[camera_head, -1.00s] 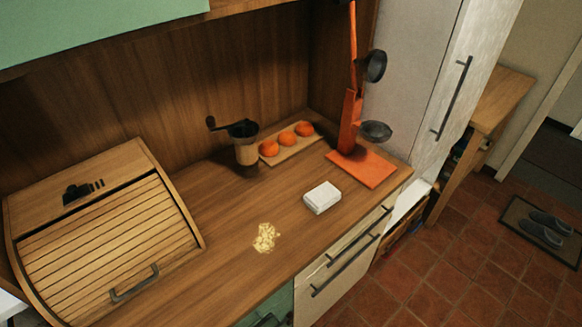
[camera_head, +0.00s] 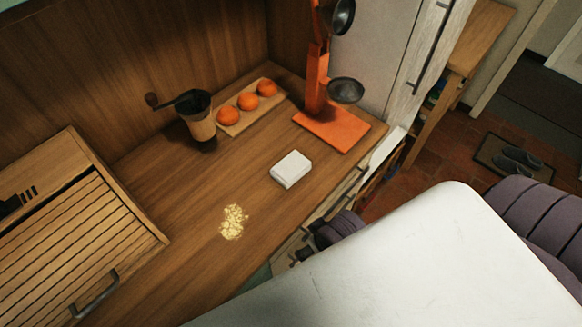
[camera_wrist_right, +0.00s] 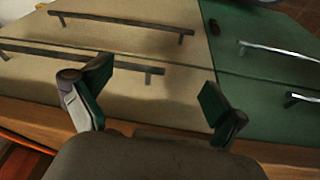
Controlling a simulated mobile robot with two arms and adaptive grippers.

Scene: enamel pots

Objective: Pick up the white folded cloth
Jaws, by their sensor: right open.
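The white folded cloth (camera_head: 291,168) lies flat as a small block on the wooden counter (camera_head: 160,270), near its front edge. My right gripper (camera_wrist_right: 155,100) shows in the right wrist view with its two fingers spread apart and nothing between them. It faces the cream drawer fronts below the counter edge, and the cloth is not in that view. In the head view my right arm comes in from the lower right, with dark parts near the drawers (camera_head: 335,228). My left gripper is not in view.
Yellowish crumbs (camera_head: 233,221) lie left of the cloth. An orange stand (camera_head: 332,129) with dark pans is behind it. A grinder (camera_head: 200,122) and a board with orange fruit (camera_head: 228,117) stand at the back. A roll-top bread box (camera_head: 60,245) fills the left. Drawer handles (camera_wrist_right: 120,22) stick out.

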